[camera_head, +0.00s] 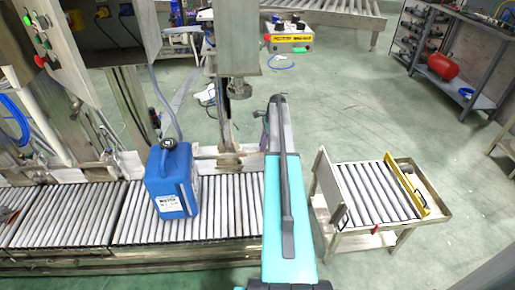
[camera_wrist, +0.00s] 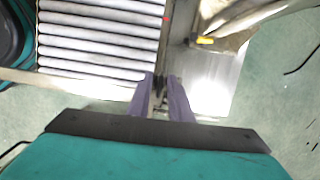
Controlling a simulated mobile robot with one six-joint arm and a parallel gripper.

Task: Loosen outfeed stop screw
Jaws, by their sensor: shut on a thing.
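My gripper (camera_wrist: 161,84) reaches to the near edge of a roller conveyor in the wrist view. Its two purple-grey fingers are shut on a small dark part (camera_wrist: 160,88), which looks like the outfeed stop screw. The fingers hide most of it, so its head and thread cannot be made out. In the head view my turquoise arm covers the outfeed end of the main roller conveyor (camera_head: 232,200), and only a bit of my gripper (camera_head: 264,122) shows beside the dark arm link.
A blue canister (camera_head: 172,180) stands upright on the main conveyor, left of my arm. A small roller table (camera_head: 375,192) with a yellow bar stands at the right.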

